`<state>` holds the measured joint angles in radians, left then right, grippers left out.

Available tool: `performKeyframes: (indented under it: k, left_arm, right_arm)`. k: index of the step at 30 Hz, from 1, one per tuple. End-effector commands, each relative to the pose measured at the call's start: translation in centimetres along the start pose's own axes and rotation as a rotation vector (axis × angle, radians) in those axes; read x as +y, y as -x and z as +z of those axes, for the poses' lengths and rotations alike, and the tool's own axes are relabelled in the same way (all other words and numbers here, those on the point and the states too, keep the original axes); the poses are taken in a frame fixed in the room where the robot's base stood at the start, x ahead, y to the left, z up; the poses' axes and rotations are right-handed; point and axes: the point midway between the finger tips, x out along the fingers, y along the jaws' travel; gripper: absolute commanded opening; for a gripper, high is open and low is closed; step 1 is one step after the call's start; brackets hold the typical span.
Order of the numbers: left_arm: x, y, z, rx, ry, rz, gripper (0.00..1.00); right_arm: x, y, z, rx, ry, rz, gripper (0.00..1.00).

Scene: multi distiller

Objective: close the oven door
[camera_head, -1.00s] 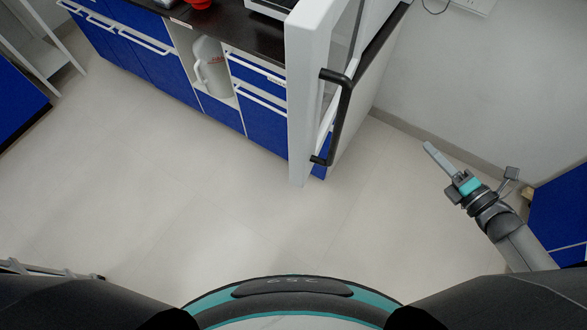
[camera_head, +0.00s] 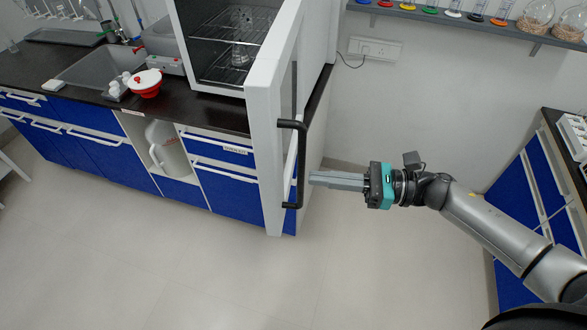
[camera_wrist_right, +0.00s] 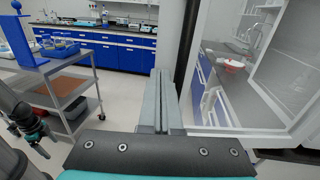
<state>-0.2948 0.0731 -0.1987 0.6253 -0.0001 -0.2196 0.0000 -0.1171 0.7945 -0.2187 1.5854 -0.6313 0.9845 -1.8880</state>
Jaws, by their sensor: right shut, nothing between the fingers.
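The oven (camera_head: 225,85) stands on the black counter with wire racks inside, and its white door (camera_head: 265,110) is swung wide open toward me. A black bar handle (camera_head: 301,165) runs down the door's outer side. My right gripper (camera_head: 312,179) is shut and empty, its fingers pointing left at the lower part of the handle. I cannot tell whether the fingertips touch the door or handle. In the right wrist view the shut fingers (camera_wrist_right: 160,100) lie beside the dark handle (camera_wrist_right: 187,45), with the glazed door (camera_wrist_right: 240,70) to the right.
A red pot with a white lid (camera_head: 146,84) sits on the counter left of the oven, near a sink (camera_head: 100,66). Blue cabinets (camera_head: 540,190) stand at the right behind my arm. In the right wrist view a grey cart (camera_wrist_right: 75,95) stands at the left. The floor ahead is clear.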

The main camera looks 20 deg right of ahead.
Motion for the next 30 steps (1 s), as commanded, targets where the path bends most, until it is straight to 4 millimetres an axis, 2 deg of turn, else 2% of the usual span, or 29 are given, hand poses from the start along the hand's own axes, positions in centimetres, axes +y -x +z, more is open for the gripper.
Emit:
performKeyframes:
  k: [3, 9, 14, 26, 30]
  left_arm:
    - [-0.1, 1.0, 0.1, -0.003, -0.001, -0.001, 0.89]
    - [-0.2, 1.8, 0.3, -0.008, -0.003, -0.002, 0.89]
    - [-0.3, 2.0, 0.6, -0.013, -0.005, -0.004, 0.89]
    - [-0.4, 2.0, 0.7, -0.014, -0.005, -0.004, 0.89]
    - [-0.4, 2.1, 0.6, -0.014, -0.005, -0.004, 0.89]
  right_arm:
    - [-0.1, -2.5, 0.3, -0.003, -0.001, 0.000, 0.00]
    - [-0.1, -5.0, 0.1, -0.001, -0.002, -0.003, 0.00]
    - [0.0, -5.7, 0.0, 0.001, -0.002, -0.001, 0.00]
    - [0.0, -5.9, -0.1, 0.000, -0.004, -0.005, 0.00]
    - [0.0, -6.9, -0.1, -0.001, -0.005, -0.023, 0.00]
